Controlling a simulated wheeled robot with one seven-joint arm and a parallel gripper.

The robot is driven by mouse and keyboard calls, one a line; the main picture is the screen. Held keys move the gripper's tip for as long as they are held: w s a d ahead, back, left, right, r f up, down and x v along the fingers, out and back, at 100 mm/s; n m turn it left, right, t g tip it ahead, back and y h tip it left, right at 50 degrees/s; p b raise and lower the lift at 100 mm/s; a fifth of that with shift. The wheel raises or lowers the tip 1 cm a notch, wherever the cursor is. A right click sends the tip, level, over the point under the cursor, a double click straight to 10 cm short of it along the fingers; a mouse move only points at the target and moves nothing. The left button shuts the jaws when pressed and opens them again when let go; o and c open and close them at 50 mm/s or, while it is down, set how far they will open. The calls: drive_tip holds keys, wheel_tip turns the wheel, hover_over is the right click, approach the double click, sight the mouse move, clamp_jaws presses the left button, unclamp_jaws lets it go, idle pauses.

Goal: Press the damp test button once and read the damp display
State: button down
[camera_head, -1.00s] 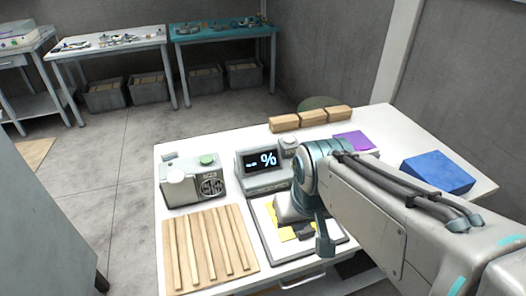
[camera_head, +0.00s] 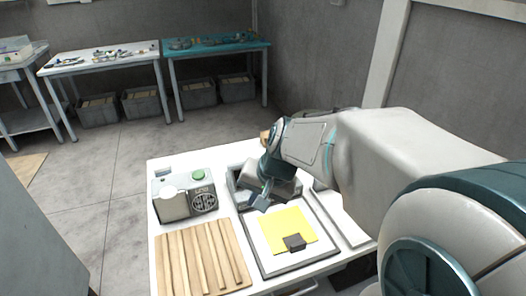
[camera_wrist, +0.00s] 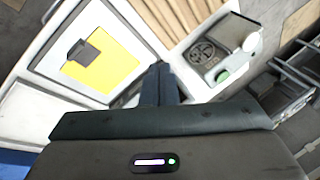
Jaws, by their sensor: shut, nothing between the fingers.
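The display unit (camera_head: 237,192) stands at the middle of the white table, mostly hidden behind my gripper; its screen cannot be read now. My gripper (camera_head: 261,203) is shut and empty, pointing down in front of that unit. Its closed fingers also show in the wrist view (camera_wrist: 159,70). Left of it stands a grey box (camera_head: 172,208) with a green button (camera_head: 198,174), a white knob and a round grille. The green button also shows in the wrist view (camera_wrist: 222,76), right of my fingers and apart from them. No label shows which button is the damp test button.
A framed board with a yellow sheet (camera_head: 284,228) and a dark block (camera_head: 295,242) lies in front of the display unit. A slatted wooden board (camera_head: 203,258) lies at front left. White and teal benches with bins stand at the back.

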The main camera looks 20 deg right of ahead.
drive_tip(key=w+d+f+m+t+y+p, duration=0.1)
drive_tip(key=w+d+m, duration=0.35)
drive_tip(key=w, duration=0.25)
drive_tip(key=w+d+m+t+p, duration=0.1)
drive_tip(key=w+d+m+t, duration=0.15)
drive_tip(key=w+m, duration=0.4)
drive_tip(key=w+d+f+m+t+h, duration=0.1)
drive_tip(key=w+d+f+m, duration=0.2)
drive_tip(key=d, duration=0.3)
drive_tip(key=w+d+f+m, duration=0.2)
drive_tip(key=w+d+m, duration=0.2)
drive_tip(key=w+d, duration=0.2)
drive_tip(key=shift+w+d+f+t+h+p, duration=0.15)
drive_tip(key=shift+d+f+t+h+p, duration=0.2)
drive_tip(key=shift+d+f+h+p, duration=0.1)
wheel_tip(320, 180, down, 8)
drive_tip(key=b, duration=0.6)
drive_tip(key=shift+r, duration=0.2)
drive_tip(key=shift+f+b, duration=0.6)
drive_tip(key=shift+b, duration=0.3)
drive_tip(key=shift+f, duration=0.1)
drive_tip(key=shift+f+b, duration=0.3)
drive_tip(key=shift+b, duration=0.25)
